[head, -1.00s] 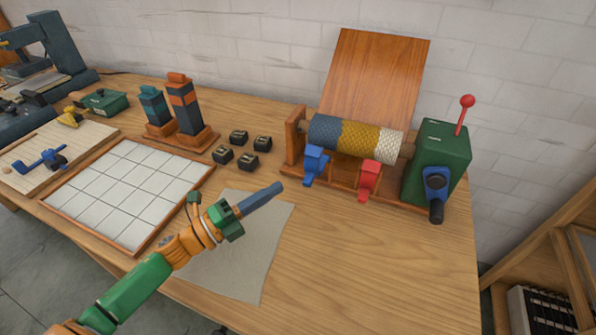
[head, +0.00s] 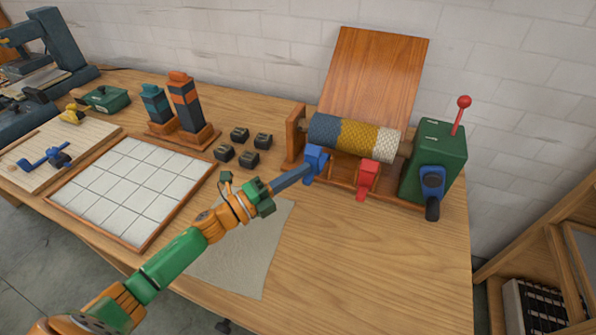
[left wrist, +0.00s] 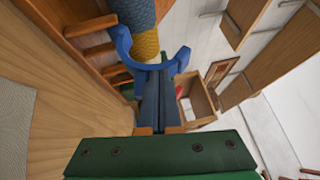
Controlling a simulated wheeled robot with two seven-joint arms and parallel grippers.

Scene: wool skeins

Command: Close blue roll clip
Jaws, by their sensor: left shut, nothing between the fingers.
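The blue clip (head: 316,158) is at the front left of the roll (head: 352,138), which has blue, yellow and white sections. In the left wrist view the blue clip (left wrist: 122,42) shows as an open curved jaw below the roll's blue section (left wrist: 136,12). My left gripper (head: 308,168) is shut and empty, its fingertips at the blue clip; I cannot tell whether they touch it. Its closed fingers also show in the left wrist view (left wrist: 155,85). A red clip (head: 367,178) is to the right. My right gripper is not in view.
A green box (head: 435,160) with a red-knobbed lever and a crank stands right of the roll. A wooden board (head: 375,75) leans behind it. Several small dark blocks (head: 240,134) and a white grid tray (head: 130,190) lie to the left. The front right tabletop is clear.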

